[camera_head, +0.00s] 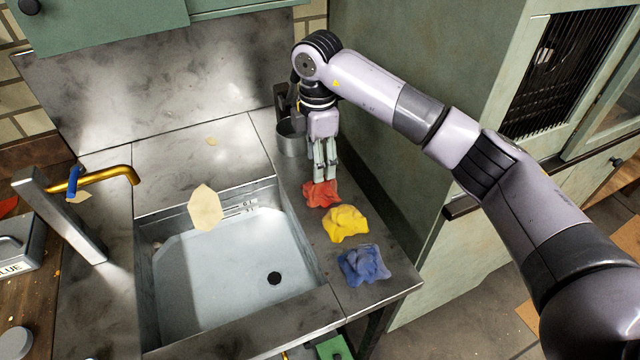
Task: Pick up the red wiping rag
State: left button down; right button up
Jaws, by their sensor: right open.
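The red wiping rag (323,194) lies crumpled on the metal counter strip to the right of the sink. It is the farthest back of a row of three rags. My right gripper (325,176) points down at the rag's back edge, with its fingertips just over or touching it; I cannot tell which. Its fingers are a little apart, and no cloth shows raised between them. The fingers hide a small part of the rag's back side. My left gripper is not in view.
A yellow rag (346,224) and a blue rag (364,264) lie in front of the red one. The sink basin (230,270) is to the left. A metal cup (291,138) stands behind, beside my gripper. A green cabinet (420,130) rises close on the right.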

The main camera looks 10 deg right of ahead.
aim_at(320, 185)
jog(key=f, duration=0.2)
jog(key=f+p, duration=0.1)
jog(key=f, duration=0.2)
jog(key=shift+s+d+f+p, duration=0.2)
jog(key=shift+f+p, duration=0.05)
jog(key=shift+p, duration=0.05)
jog(key=shift+f, duration=0.25)
jog(key=shift+c, duration=0.4)
grip_shut()
jog(key=shift+r, duration=0.1)
